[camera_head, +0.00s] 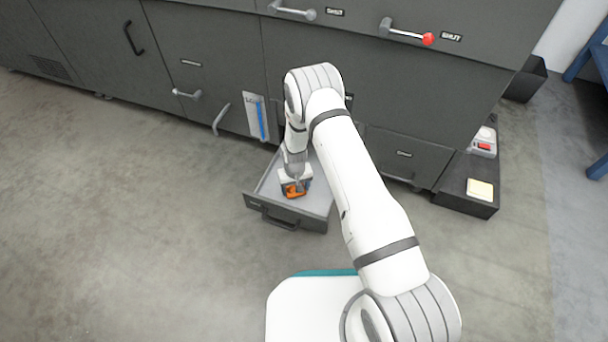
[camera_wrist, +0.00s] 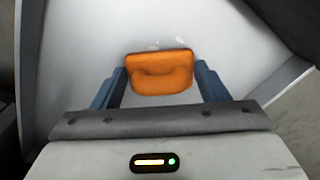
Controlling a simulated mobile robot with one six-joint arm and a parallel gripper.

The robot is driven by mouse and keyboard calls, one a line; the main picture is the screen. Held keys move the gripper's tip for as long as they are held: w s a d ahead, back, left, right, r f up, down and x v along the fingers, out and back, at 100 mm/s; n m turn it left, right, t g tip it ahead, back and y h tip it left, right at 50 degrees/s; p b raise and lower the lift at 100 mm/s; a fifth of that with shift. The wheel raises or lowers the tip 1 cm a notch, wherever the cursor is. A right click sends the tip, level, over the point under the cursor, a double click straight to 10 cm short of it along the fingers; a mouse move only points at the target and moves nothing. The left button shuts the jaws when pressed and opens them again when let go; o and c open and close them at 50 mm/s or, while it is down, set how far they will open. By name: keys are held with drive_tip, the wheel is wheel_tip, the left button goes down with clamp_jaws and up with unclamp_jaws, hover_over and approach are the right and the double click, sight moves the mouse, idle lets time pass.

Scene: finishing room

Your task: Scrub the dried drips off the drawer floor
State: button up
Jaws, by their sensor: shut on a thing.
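The open drawer (camera_head: 252,198) pulls out low from the dark cabinet, with a pale grey floor (camera_wrist: 85,50). My gripper (camera_head: 296,186) is inside the drawer, pointing down. It is shut on an orange scrubber (camera_wrist: 160,75), which sits between the two blue fingers in the wrist view. The scrubber also shows orange at the gripper's tip in the head view (camera_head: 293,192). Small whitish drips (camera_wrist: 153,43) lie on the drawer floor just beyond the scrubber's far edge. Whether the scrubber touches the floor is hard to tell. The floor under my gripper is hidden.
Drawer walls (camera_wrist: 285,80) stand close on the right and left. Cabinet handles (camera_head: 222,119) and a blue-striped panel (camera_head: 257,117) are near the drawer. Open floor lies left.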

drive_tip(key=shift+s+d, duration=0.25)
drive_tip(key=shift+d, duration=0.35)
drive_tip(key=shift+s+d, duration=0.2)
drive_tip(key=shift+d, duration=0.4)
wheel_tip(320, 180, up, 8)
drive_tip(key=p, duration=0.4)
drive_tip(key=shift+f+p, duration=0.2)
drive_tip(key=shift+p, duration=0.1)
drive_tip(key=shift+r, duration=0.2)
drive_tip(key=shift+a, duration=0.1)
